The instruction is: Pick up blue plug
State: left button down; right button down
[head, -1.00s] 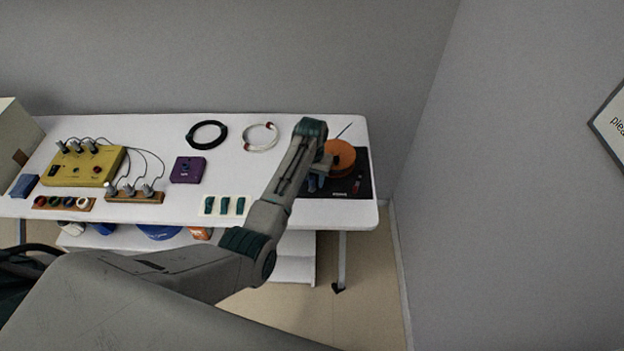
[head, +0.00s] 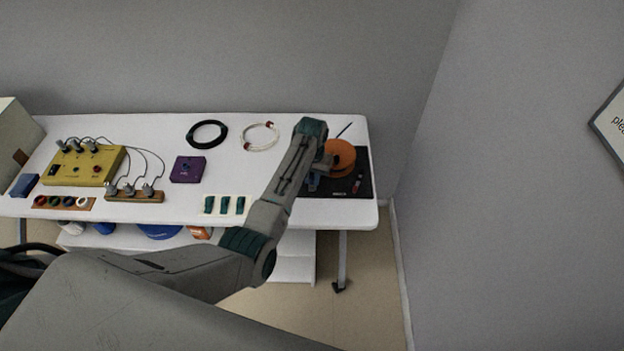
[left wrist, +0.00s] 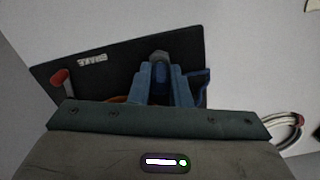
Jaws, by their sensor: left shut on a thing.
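Another blue part (left wrist: 203,84) shows just right of the fingers. My right gripper is not in view.
Left on the table are a white cable coil (head: 247,145), a black coil (head: 190,140), a purple box (head: 188,170), a card with green pieces (head: 244,211) and a yellow box (head: 75,175). A wall stands at the right.

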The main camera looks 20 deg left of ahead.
pick_arm(q)
jog(key=shift+w+r, duration=0.1)
jog(key=shift+r, duration=0.35)
jog(key=shift+s+r+b, duration=0.55)
jog(key=shift+r+b, duration=0.05)
jog(key=shift+r, duration=0.3)
jog(key=s+r+b, duration=0.1)
jog(key=s+b, duration=0.1)
jog(key=s, duration=1.3)
jog(key=shift+d+r+b, duration=0.15)
jog(key=shift+r+b, duration=0.2)
jog(key=shift+r, duration=0.05)
